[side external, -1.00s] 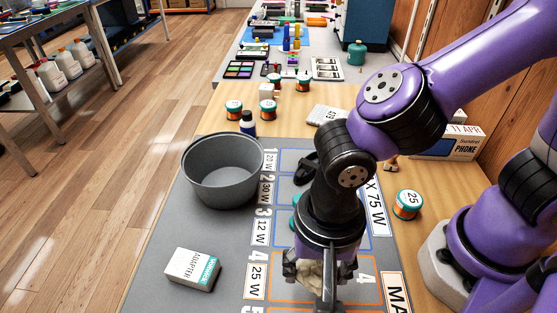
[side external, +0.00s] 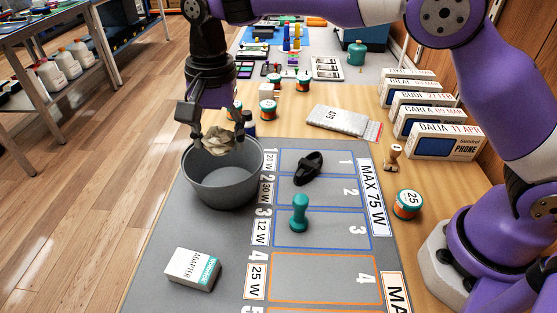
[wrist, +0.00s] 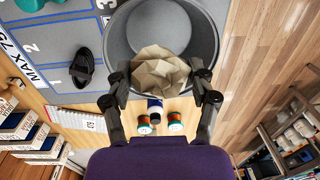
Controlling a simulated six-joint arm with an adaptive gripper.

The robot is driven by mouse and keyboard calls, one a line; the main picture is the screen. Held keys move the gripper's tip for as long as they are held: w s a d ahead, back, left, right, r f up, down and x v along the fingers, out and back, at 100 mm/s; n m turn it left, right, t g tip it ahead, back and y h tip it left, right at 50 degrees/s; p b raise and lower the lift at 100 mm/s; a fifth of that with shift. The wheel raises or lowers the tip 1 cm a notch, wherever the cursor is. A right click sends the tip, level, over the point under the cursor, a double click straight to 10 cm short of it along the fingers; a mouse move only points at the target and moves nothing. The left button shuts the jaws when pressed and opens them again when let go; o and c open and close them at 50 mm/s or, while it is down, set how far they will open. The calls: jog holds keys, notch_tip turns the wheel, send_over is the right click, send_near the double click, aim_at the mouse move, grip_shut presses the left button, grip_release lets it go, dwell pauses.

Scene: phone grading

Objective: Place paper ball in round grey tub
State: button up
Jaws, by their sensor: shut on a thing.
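The crumpled beige paper ball (side external: 218,140) is held between the fingers of my gripper (side external: 217,136). It is at the height of the tub's rim or a little above, over the far part of the opening. In the wrist view the paper ball (wrist: 160,76) sits between both fingertips and overlaps the tub opening. The round grey tub (side external: 222,190) stands upright on the grey mat at the left. The part of its inside that shows is empty. Its far rim is partly hidden by my gripper and the ball.
A dark blue bottle (side external: 249,126) and several orange-green spools (side external: 268,109) stand just behind the tub. An adapter box (side external: 193,269) lies in front. A black object (side external: 309,166) and a teal stamp-like piece (side external: 299,213) are on the mat to the right.

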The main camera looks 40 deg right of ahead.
jog(key=shift+w+d+f, duration=0.45)
jog(key=shift+w+f, duration=0.2)
jog(key=shift+f, duration=0.15)
notch_tip(320, 180, down, 9)
jog(key=shift+r, duration=0.15)
jog(key=o, duration=0.7)
